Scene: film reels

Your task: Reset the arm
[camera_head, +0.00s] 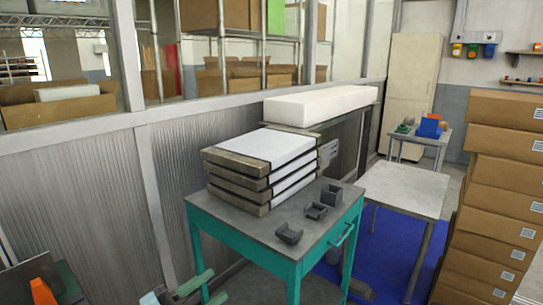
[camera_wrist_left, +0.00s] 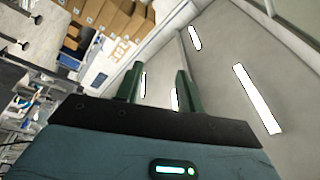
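My left gripper (camera_head: 216,285) shows at the bottom edge of the head view, in front of and below the teal table (camera_head: 274,255). Its two green fingers also show in the left wrist view (camera_wrist_left: 158,84), spread apart with nothing between them. The wrist view looks up past the fingers to a ceiling with light strips. Most of my left arm is below the head view's frame. My right gripper is in neither view.
The teal table bears a stack of grey-and-white slabs (camera_head: 268,150) and several small dark holders (camera_head: 316,211). A pale table (camera_head: 405,187) stands to its right. Stacked cardboard boxes (camera_head: 500,185) line the right side. An orange object (camera_head: 42,292) is at lower left.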

